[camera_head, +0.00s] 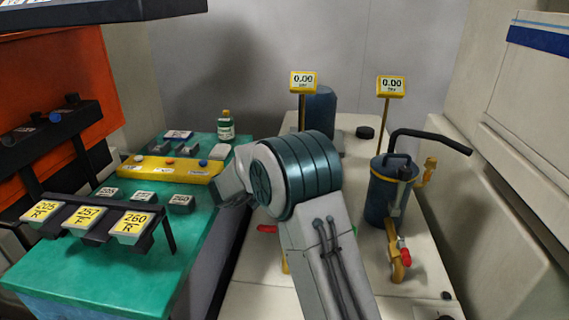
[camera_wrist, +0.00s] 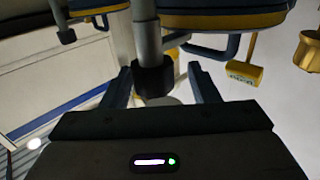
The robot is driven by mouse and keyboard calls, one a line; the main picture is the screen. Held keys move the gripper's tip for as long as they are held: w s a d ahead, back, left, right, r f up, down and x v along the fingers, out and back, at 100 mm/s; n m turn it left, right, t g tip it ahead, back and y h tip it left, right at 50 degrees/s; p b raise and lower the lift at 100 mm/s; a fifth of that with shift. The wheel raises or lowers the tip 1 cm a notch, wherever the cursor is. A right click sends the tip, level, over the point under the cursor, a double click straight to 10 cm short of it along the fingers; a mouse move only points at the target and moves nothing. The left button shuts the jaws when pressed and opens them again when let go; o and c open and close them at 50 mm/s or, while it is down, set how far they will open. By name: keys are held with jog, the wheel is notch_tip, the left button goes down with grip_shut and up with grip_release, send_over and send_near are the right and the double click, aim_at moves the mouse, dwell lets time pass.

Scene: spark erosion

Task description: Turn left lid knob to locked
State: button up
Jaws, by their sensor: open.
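In the wrist view, which looks upside down, my gripper (camera_wrist: 162,88) is open. A dark knob (camera_wrist: 153,78) on a grey post (camera_wrist: 148,40) lies between its fingers in the picture, with gaps on both sides; whether it is touched or how far off it is, I cannot tell. Blue vessels with yellow bands (camera_wrist: 225,18) lie beyond. In the head view, a blue tank (camera_head: 320,103) stands at the back, partly hidden by my arm. Another blue tank (camera_head: 380,200) with a black lever (camera_head: 432,137) stands at right. My fingers cannot be made out there. I cannot tell which knob is the left lid knob, or its setting.
Two yellow displays (camera_head: 303,82) (camera_head: 391,86) read 0.00 on posts. A red-handled tap (camera_head: 400,258) juts from the right tank's front. A teal bench (camera_head: 120,275) with yellow readouts (camera_head: 131,222), a yellow button bar (camera_head: 165,170) and a bottle (camera_head: 226,127) is at left. Walls close the right side.

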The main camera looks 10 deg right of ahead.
jog(key=v, duration=0.7)
jog(key=shift+a, duration=0.25)
jog(key=shift+s, duration=0.1)
jog(key=s+a+r+n+t+y+p, duration=0.1)
jog(key=a+r+n+t+y+p, duration=0.2)
jog(key=r+n+t+y+p, duration=0.65)
jog(key=s+d+f+n+g+y, duration=0.1)
jog(key=s+g, duration=0.3)
jog(key=s, duration=0.6)
jog(key=s+d+f+n+g+y+p, duration=0.1)
jog(key=s+d+g+y, duration=0.2)
jog(key=s, duration=0.8)
jog(key=s+d+n+g+y, duration=0.1)
jog(key=s+d+g+y, duration=0.1)
jog(key=s+d+g, duration=0.2)
jog(key=s+g, duration=0.3)
jog(key=s, duration=0.4)
jog(key=shift+d+f+y+p, duration=0.15)
jog(key=shift+f+y+p, duration=0.2)
jog(key=shift+f+p, duration=0.05)
